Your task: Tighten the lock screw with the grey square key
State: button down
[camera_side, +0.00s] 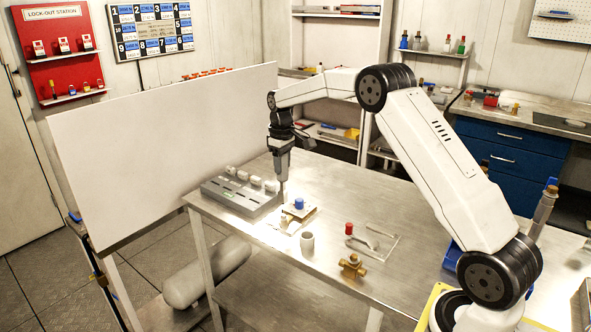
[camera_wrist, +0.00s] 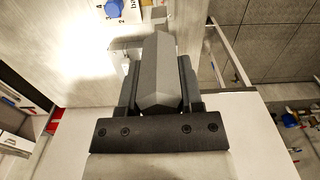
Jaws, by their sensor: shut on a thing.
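My gripper (camera_side: 282,172) points down over the metal table and is shut on a grey, square-sided key. In the wrist view the key (camera_wrist: 156,72) stands out between the two dark fingers. In the side view its lower end comes down between the grey block and a small tan plate (camera_side: 298,212) with a blue knob (camera_side: 299,203). The blue knob also shows in the wrist view (camera_wrist: 113,8), beside printed digits. I cannot make out the lock screw, nor whether the key touches anything.
A white cup (camera_side: 307,242), a red-topped item (camera_side: 349,229), a brass fitting (camera_side: 352,267) and a clear plate with a handle (camera_side: 375,240) lie nearer. A white panel (camera_side: 160,150) stands behind the table's left edge.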

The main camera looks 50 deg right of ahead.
aim_at(283, 180)
jog(key=shift+f, duration=2.7)
dwell(0.5)
